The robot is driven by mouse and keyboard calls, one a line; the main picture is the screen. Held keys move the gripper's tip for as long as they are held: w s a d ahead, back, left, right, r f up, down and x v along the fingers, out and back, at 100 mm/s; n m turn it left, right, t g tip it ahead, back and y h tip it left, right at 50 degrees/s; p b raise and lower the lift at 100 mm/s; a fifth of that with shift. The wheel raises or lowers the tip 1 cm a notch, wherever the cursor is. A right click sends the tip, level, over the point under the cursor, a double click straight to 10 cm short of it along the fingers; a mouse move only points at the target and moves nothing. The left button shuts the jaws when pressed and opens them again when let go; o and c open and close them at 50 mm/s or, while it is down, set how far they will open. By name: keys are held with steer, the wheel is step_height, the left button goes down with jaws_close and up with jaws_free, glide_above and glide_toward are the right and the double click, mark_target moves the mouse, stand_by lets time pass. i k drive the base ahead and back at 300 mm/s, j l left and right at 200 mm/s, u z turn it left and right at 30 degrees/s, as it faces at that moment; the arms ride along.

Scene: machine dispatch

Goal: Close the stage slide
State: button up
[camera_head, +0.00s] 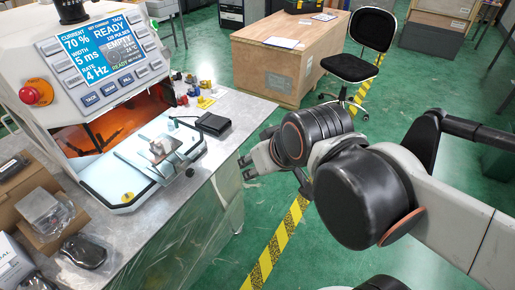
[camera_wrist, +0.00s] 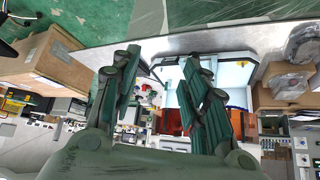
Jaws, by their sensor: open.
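The stage slide (camera_head: 134,172) is a pale plate that sticks out of the open front of the white machine (camera_head: 65,75), over the grey bench. A small metal fixture (camera_head: 160,149) sits on it, with a thin metal frame at its outer edge. My gripper (camera_head: 244,168) is in the air to the right of the slide, past the bench edge, apart from it and empty. In the wrist view, which looks upside down, my gripper's two fingers (camera_wrist: 160,68) are spread. The pale slide (camera_wrist: 235,72) shows behind and beside the right finger, which hides part of it.
A black box (camera_head: 212,124) and several small coloured parts (camera_head: 195,93) lie on the bench right of the machine. Cardboard boxes (camera_head: 35,190) and a black mouse-like item (camera_head: 84,251) are at left. A red button (camera_head: 36,92) is on the machine.

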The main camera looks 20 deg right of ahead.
mark_target(164, 173)
steer(key=j+u, duration=0.4)
steer(key=i+j+u, duration=0.15)
steer(key=u, duration=0.3)
steer(key=i+j+u, duration=0.2)
steer(key=j+u, duration=0.2)
steer(key=k+l+z, duration=0.25)
steer(key=i+j, duration=0.1)
